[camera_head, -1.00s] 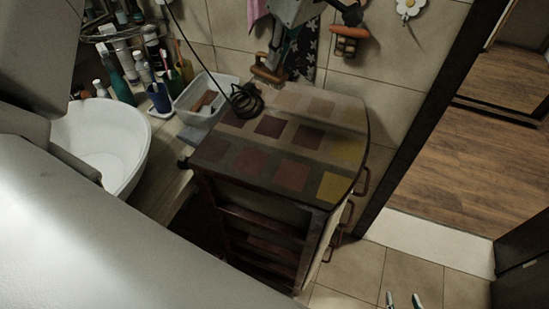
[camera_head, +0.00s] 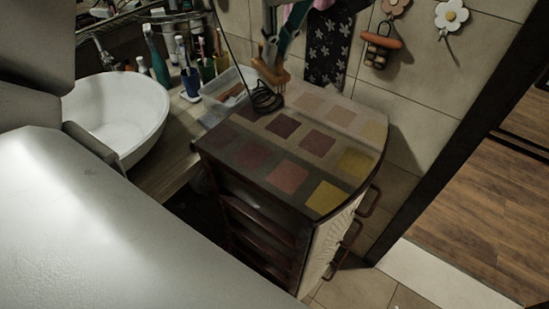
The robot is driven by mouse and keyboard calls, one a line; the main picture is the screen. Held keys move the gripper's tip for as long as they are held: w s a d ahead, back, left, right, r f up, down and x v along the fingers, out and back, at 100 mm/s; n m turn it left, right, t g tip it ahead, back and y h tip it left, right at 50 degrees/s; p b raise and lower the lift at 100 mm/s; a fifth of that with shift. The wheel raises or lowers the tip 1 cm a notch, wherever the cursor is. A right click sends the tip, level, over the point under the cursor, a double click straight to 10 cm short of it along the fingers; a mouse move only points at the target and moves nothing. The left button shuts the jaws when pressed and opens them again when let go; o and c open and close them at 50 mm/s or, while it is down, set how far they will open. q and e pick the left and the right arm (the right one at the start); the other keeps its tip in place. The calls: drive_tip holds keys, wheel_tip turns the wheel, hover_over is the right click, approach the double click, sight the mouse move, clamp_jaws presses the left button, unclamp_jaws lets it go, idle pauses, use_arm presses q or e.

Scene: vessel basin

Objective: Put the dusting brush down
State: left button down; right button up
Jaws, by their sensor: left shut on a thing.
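The dusting brush (camera_head: 271,71) is orange-brown and small in the head view. It is over the back left edge of the cabinet top, beside a coil of black cord. My left gripper (camera_head: 276,46) is at the top of the picture, shut on the brush from above. The fingertips are small and dark, so the exact grip is unclear. I cannot tell whether the brush touches the cabinet top. My right gripper is not in view.
The cabinet top (camera_head: 317,142) has a pattern of coloured squares and is clear towards its front. The black cord coil (camera_head: 263,99) lies at its back left. A clear plastic box (camera_head: 229,88), cups with toothbrushes and a white basin (camera_head: 118,112) stand to the left.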

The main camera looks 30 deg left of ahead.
use_arm(q)
drive_tip(key=shift+s, duration=0.15)
drive_tip(key=shift+f, duration=0.3)
drive_tip(key=shift+f+b, duration=0.75)
drive_tip(key=shift+f, duration=8.95)
drive_tip(key=c, duration=2.5)
unclamp_jaws()
drive_tip(key=shift+f, duration=0.15)
drive_tip(key=shift+c, duration=0.2)
drive_tip(key=o, duration=0.4)
drive_tip(key=shift+c, duration=0.2)
